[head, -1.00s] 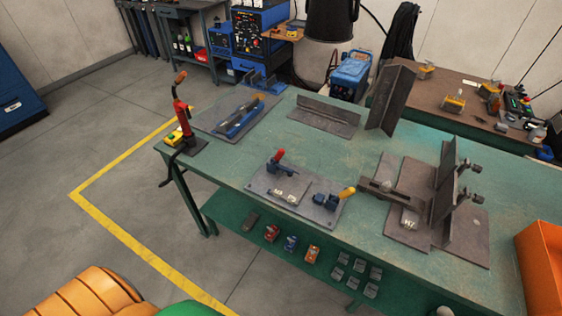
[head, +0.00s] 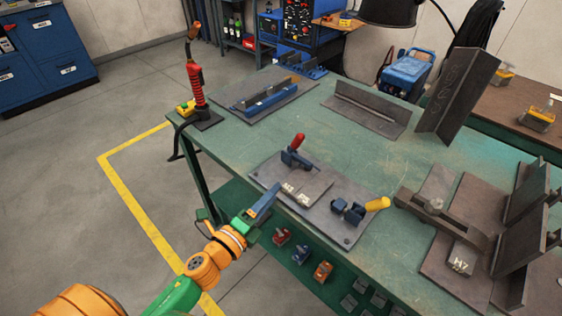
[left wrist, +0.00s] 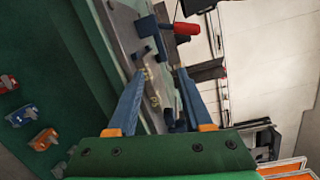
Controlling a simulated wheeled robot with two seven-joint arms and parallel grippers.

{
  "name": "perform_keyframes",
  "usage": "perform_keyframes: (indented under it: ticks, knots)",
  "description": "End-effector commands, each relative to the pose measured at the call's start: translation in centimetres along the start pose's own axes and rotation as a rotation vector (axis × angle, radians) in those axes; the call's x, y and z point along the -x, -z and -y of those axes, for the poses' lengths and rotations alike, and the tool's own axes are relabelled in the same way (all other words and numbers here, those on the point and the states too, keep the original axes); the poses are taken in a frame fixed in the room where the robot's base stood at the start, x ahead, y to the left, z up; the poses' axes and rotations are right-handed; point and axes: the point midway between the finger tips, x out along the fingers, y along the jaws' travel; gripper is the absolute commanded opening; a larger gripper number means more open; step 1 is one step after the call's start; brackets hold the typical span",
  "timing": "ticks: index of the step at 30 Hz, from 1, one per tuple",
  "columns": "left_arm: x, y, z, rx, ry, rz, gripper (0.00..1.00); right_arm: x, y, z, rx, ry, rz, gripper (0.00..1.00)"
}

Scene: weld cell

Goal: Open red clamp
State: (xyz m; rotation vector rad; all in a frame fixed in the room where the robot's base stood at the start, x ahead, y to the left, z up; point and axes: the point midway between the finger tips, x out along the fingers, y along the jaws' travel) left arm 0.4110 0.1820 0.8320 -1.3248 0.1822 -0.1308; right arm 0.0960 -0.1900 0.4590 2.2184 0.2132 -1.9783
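The red clamp (head: 297,157) is a toggle clamp with a red handle and dark blue body, on the left part of a grey fixture plate (head: 344,238) at the table's front edge. Its red handle stands up, tilted. My left gripper (head: 274,190) is just in front of and left of the plate, apart from the clamp. In the left wrist view, the two blue fingers of my left gripper (left wrist: 164,74) are spread with nothing between them, and the red handle (left wrist: 187,28) shows beyond the tips. My right gripper is not in view.
A clamp with a yellow handle (head: 376,204) sits on the same plate, to the right. A steel fixture (head: 440,210) stands farther right. A red torch (head: 196,85) stands at the table's left corner. Small coloured items (head: 322,270) lie on the shelf below.

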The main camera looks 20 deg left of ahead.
Motion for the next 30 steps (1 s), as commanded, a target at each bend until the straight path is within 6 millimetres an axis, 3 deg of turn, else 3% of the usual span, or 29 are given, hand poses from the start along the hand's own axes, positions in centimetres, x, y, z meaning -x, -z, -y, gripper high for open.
perform_keyframes:
  ticks: [1,4,8,19,24,30]
  knots:
    - [-0.3,0.6,1.7,-0.093,0.07,-0.038,0.0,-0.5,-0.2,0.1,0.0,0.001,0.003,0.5]
    - [-0.6,1.2,3.2,-0.186,0.118,-0.073,0.0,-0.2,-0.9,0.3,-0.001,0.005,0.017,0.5]
    - [-2.5,1.4,3.7,-0.187,0.118,-0.074,0.0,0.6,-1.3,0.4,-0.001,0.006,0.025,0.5]
    - [-10.4,2.1,4.2,-0.181,0.114,-0.073,0.0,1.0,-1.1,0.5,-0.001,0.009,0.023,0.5]
    - [-11.0,-0.7,4.8,-0.182,0.109,-0.072,0.0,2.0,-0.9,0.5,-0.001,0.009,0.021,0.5]
    - [-11.3,-1.7,4.8,-0.179,0.109,-0.073,0.0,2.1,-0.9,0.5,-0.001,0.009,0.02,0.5]
